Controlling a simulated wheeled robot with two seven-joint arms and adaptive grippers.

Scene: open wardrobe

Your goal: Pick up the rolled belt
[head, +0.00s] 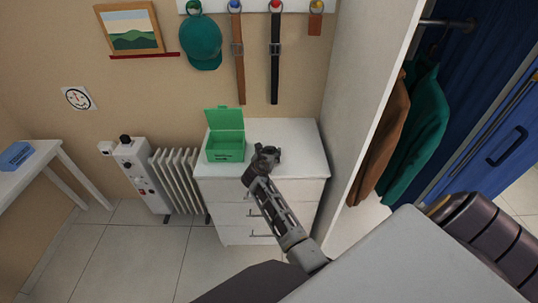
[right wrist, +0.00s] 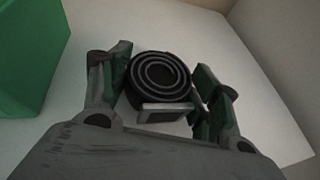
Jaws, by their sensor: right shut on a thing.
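The rolled belt is a dark spiral coil with a pale metal buckle; it shows in the right wrist view (right wrist: 158,80). My right gripper (right wrist: 160,92) has its fingers on both sides of the coil and is shut on it. In the head view my right gripper (head: 266,156) is over the top of the white drawer unit (head: 295,135), to the right of the green box. The belt is hard to make out there. I cannot tell whether it is lifted off the top. My left gripper is not in view.
An open green box (head: 226,146) stands on the drawer unit close left of my gripper; its lid is up. Two belts (head: 275,60) and a green cap (head: 201,42) hang above. A white wardrobe panel (head: 358,95) rises on the right.

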